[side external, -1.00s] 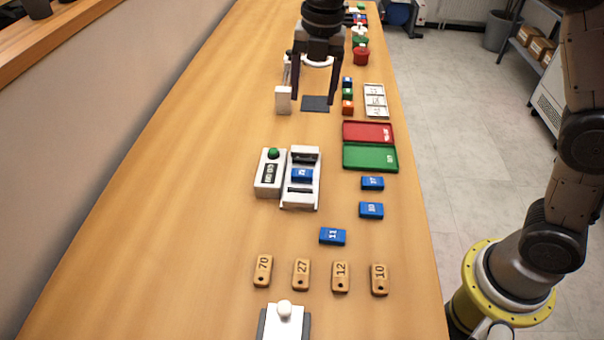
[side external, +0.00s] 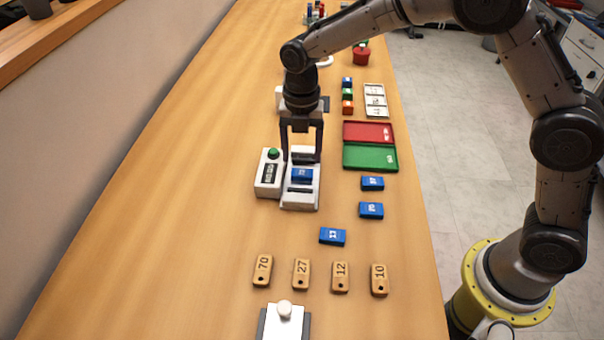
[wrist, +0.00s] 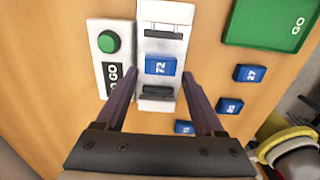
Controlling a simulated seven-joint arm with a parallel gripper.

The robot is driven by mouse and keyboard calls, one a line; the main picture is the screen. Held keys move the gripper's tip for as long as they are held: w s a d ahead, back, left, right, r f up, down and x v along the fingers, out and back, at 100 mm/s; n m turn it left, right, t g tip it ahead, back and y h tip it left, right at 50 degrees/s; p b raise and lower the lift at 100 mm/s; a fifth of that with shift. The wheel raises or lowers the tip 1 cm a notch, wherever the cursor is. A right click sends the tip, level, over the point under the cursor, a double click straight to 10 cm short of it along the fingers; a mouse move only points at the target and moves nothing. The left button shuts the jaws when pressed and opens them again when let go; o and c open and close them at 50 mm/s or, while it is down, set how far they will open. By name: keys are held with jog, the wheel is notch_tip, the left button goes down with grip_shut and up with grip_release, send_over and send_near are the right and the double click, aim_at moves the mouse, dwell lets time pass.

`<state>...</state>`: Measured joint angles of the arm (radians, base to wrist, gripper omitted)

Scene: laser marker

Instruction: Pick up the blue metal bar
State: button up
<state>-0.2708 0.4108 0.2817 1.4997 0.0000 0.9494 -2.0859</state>
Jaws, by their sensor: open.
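A blue metal bar (side external: 302,175) with a white number lies in the white marking device (side external: 299,201). In the wrist view this bar (wrist: 160,66) reads 72 and lies ahead, between the lines of my fingers. My gripper (side external: 302,157) is open and empty, above the device and just behind the bar in the side view. Its fingers (wrist: 160,76) point toward the bar on either side; I cannot tell the exact height gap. Three more blue bars lie loose on the table: one at the front (side external: 332,236), and two (side external: 371,210) (side external: 372,183) to the right.
A white box with a green button (side external: 272,153) stands directly left of the device. Green (side external: 370,168) and red (side external: 368,142) trays lie to the right. Several numbered wooden tags (side external: 301,274) and a white knobbed block (side external: 284,322) are at the front. The left table area is clear.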

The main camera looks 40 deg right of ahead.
aim_at(302, 172)
jog(key=f, duration=0.4)
jog(key=shift+s+a+f, duration=0.1)
jog(key=shift+s+f, duration=0.1)
jog(key=shift+s, duration=0.05)
grip_shut()
jog(key=shift+r, duration=0.15)
